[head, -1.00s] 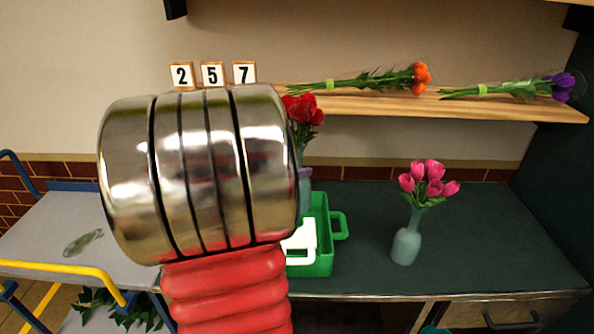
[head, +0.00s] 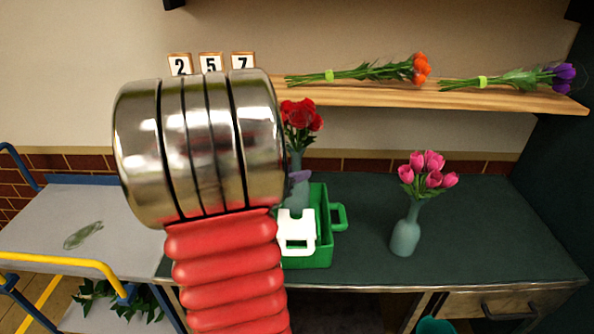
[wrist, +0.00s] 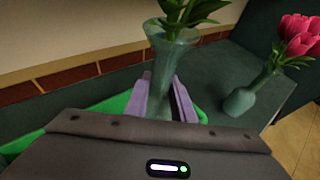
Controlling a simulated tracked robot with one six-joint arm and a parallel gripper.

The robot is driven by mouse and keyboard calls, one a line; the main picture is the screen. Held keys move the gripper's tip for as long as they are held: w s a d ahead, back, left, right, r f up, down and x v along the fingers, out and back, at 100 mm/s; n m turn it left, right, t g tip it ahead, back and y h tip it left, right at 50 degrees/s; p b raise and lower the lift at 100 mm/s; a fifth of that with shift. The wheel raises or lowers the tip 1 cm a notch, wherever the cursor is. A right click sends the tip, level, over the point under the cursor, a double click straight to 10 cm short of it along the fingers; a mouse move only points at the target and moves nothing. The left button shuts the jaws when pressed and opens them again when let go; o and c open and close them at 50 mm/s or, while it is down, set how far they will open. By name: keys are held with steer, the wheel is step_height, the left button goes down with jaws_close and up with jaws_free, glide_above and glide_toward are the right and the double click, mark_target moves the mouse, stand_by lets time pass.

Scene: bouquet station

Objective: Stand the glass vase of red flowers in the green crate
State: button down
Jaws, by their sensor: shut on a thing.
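The glass vase (head: 296,193) with red flowers (head: 301,117) is upright in the head view, partly hidden by my arm. In the wrist view the vase (wrist: 163,75) stands between the two pale purple fingers of my gripper (wrist: 163,97), which is shut on it. One finger of my gripper (head: 300,176) also shows in the head view. The green crate (head: 322,222) is on the dark counter, and the vase is over or inside its back part. The vase's base is hidden, so I cannot tell whether it touches the crate's floor.
A similar vase with pink flowers (head: 405,238) stands right of the crate. A white piece (head: 297,246) is at the crate's front. A shelf (head: 380,96) above holds orange and purple bouquets. A grey cart (head: 60,215) stands at left.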

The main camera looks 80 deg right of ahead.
mark_target(295, 201)
steer(key=shift+f, duration=4.1)
steer(key=shift+s+a+f, duration=0.1)
steer(key=shift+a+f, duration=0.1)
steer(key=shift+f, duration=0.5)
steer(key=c, duration=1.4)
jaws_free()
steer(key=shift+c, duration=0.2)
steer(key=shift+w+a+r, duration=0.15)
steer(key=shift+w+a, duration=0.15)
steer(key=shift+a, duration=0.15)
steer(key=r+v, duration=0.1)
steer(key=v, duration=1.2)
steer(key=shift+d, duration=0.35)
